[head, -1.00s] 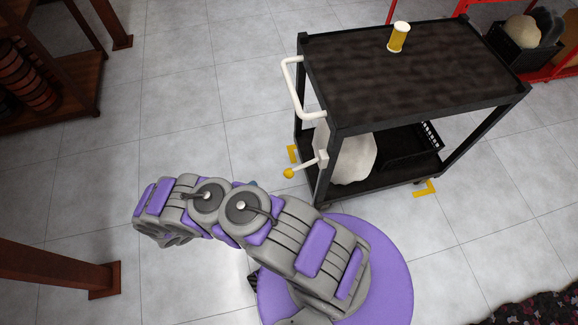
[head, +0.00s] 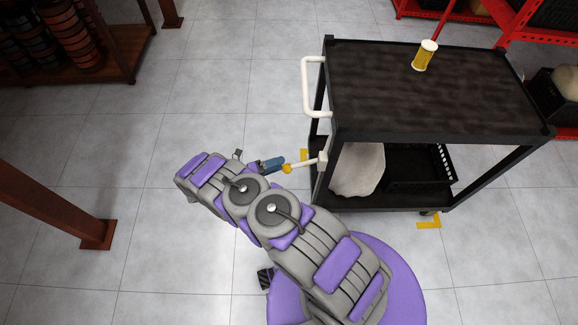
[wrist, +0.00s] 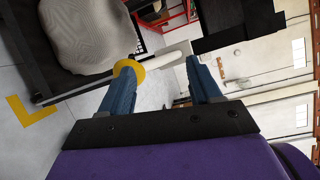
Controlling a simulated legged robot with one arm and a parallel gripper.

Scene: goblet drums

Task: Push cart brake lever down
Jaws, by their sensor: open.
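The black cart (head: 435,85) stands at the right in the head view. Its brake lever (head: 307,163) is a white rod with a yellow knob, sticking out leftward from a white bracket on the cart's left side. In the wrist view the lever (wrist: 163,60) lies across the fingertips, its yellow knob at the left blue finger and its bracket near the right one. My gripper (head: 271,164) is open at the knob end, partly hidden by my arm. In the wrist view my gripper (wrist: 160,72) has its fingers apart. Whether they touch the lever is unclear.
A white push handle (head: 307,88) rises above the lever. A yellow-and-white cylinder (head: 425,55) stands on the cart top. A pale sack (head: 357,170) and black basket (head: 415,167) sit on the lower shelf. A brown post (head: 60,215) stands left. Floor between is clear.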

